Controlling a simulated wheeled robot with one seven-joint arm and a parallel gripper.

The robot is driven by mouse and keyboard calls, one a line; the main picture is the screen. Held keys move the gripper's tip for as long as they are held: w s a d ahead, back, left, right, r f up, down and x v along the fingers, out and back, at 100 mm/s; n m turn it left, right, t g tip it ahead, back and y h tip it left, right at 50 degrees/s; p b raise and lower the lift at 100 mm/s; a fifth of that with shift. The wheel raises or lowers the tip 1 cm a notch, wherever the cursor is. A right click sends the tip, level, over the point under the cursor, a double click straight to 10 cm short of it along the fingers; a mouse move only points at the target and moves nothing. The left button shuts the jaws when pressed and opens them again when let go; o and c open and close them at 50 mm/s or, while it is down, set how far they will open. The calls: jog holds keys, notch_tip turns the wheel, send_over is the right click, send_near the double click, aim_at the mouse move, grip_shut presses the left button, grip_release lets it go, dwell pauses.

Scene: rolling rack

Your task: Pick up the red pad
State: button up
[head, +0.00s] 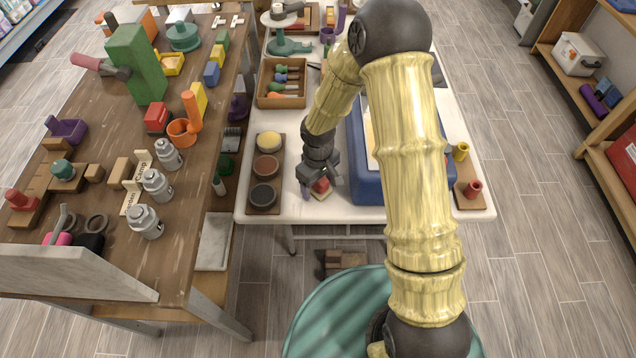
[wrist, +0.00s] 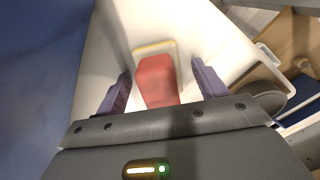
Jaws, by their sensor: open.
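The red pad (wrist: 157,82) lies on a pale yellow-edged base on the white tabletop. In the wrist view it sits between the two purple fingertips of my gripper (wrist: 159,90), with a gap showing on each side. My gripper is open and no finger visibly touches the pad. In the head view the red pad (head: 321,185) shows just below my gripper (head: 318,184), near the front edge of the white table. Part of the pad is hidden by the gripper there.
A blue tub (head: 372,190) stands close to the right of my gripper. A wooden tray with round pads (head: 278,170) lies to the left. A small board with red and yellow cups (head: 474,188) is at the front right corner. The tabletop (head: 298,208) around the pad is mostly bare.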

jog(key=c, duration=1.2)
notch_tip(320, 180, up, 10)
jog(key=shift+r, duration=0.1)
jog(key=shift+o, duration=1.2)
